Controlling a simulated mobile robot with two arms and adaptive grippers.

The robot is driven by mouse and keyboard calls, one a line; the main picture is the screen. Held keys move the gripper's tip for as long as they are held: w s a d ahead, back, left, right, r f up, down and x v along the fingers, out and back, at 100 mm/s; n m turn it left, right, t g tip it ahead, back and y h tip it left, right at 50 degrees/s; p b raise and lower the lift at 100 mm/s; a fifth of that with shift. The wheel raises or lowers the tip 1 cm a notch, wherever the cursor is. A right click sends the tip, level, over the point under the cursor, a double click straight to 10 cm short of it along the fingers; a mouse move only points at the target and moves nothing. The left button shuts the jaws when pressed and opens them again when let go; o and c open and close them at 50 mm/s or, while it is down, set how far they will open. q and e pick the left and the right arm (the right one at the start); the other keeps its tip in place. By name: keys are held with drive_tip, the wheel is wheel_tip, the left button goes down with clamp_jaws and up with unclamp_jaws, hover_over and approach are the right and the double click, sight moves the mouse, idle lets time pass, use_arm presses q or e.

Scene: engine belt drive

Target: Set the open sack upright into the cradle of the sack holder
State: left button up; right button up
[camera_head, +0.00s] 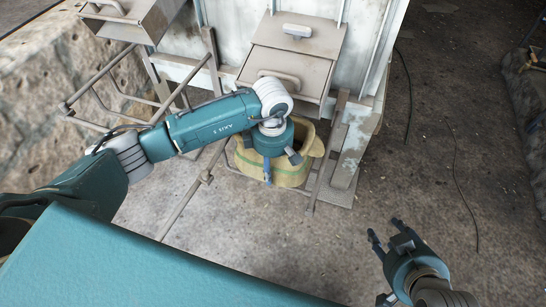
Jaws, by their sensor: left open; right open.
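The open sack (304,139), tan with a green stripe, stands roughly upright on the floor-level base below a grey metal chute. Slanted metal bars of what looks like the sack holder (321,172) flank it. My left gripper (280,166) is open, pointing down over the sack's front left part, and hides some of the sack and its mouth. Whether its fingers touch the sack cannot be told. My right gripper (386,232) is open and empty, low at the right, well apart from the sack. The sack's underside and its seat in the cradle are hidden.
A grey metal chute with a handle (280,78) hangs over the sack, with a second chute (128,18) at upper left. Metal rails (140,100) run at left beside a stone wall (40,90). Thin cables lie on the open concrete floor (440,130) at right.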

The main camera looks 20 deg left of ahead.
use_arm(q)
wheel_tip(320, 180, up, 12)
drive_tip(key=shift+s+f+p, duration=0.15)
drive_tip(key=shift+f+p, duration=0.05)
drive_tip(key=shift+p, duration=1)
drive_tip(key=shift+r, duration=0.3)
use_arm(e)
drive_tip(key=s+d+f+g, duration=0.1)
drive_tip(key=s+g, duration=0.1)
drive_tip(key=s, duration=0.3)
drive_tip(key=s+d+f+g+h, duration=0.1)
drive_tip(key=s+d+f+g, duration=0.1)
drive_tip(key=s, duration=0.3)
drive_tip(key=shift+s+d+f+g, duration=0.2)
drive_tip(key=shift+s+f+g, duration=0.1)
drive_tip(key=shift+s+g, duration=0.15)
